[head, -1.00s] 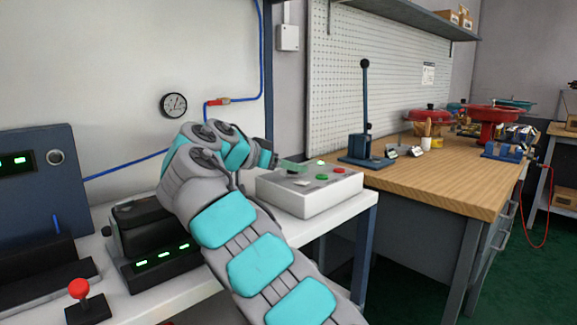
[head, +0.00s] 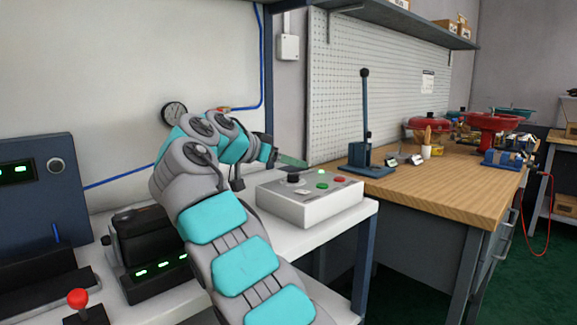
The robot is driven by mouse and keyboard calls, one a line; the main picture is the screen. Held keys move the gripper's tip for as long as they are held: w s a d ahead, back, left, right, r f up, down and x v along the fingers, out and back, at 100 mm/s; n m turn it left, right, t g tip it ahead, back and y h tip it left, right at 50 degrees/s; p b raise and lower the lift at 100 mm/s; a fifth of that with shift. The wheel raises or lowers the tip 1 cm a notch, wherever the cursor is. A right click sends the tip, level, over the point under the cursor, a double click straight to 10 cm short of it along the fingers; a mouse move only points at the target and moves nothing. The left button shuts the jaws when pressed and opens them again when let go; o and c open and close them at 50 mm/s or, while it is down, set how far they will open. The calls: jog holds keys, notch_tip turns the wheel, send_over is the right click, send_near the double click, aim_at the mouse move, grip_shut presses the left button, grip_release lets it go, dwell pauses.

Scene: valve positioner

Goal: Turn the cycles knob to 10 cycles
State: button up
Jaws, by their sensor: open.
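A light grey control box (head: 312,209) sits on the white bench. On its top is a black knob (head: 293,179), the only knob I see on the box; its markings are too small to read. A lit green lamp (head: 321,171), a green button (head: 322,186), a red button (head: 340,179) and a pale switch (head: 302,191) are also on top. My gripper (head: 289,160) is above and behind the knob, apart from it, at the box's back left. It is open and empty; its thin greenish fingers are small and partly unclear.
A black device with green lights (head: 155,255) stands left of the box, beside my arm. A red-knobbed lever (head: 78,298) is at the front left. A blue lever press (head: 367,150) stands on the wooden workbench (head: 440,178) to the right.

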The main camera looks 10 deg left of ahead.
jog(key=s+d+b, duration=0.2)
jog(key=s+b, duration=0.3)
jog(key=s, duration=0.2)
jog(key=s+d+r+b, duration=0.1)
jog(key=s+d+b, duration=0.2)
jog(key=s+b, duration=0.2)
jog(key=shift+s+d+r, duration=0.25)
jog(key=shift+s+r, duration=0.05)
jog(key=shift+s, duration=1.2)
jog(key=s+d+f+n+g+p, duration=0.15)
jog(key=d+f, duration=0.25)
jog(key=d, duration=0.4)
jog(key=d+f+g+b, duration=0.1)
jog(key=d+f+g, duration=0.2)
jog(key=d, duration=0.5)
jog(key=s+d+f+n+g+y+p, duration=0.2)
jog(key=s+d+f+g, duration=0.1)
jog(key=s+d+f, duration=0.6)
jog(key=s+a+f+n+g+y, duration=0.2)
jog(key=s+f+y, duration=0.1)
jog(key=s+f, duration=0.9)
jog(key=s+a+f+n+g+y+p, duration=0.1)
jog(key=s+a+f+n+g+y, duration=0.1)
jog(key=s+f, duration=1)
jog(key=shift+s+a+g+y, duration=0.45)
jog(key=shift+s+g+y, duration=0.1)
jog(key=shift+y, duration=0.15)
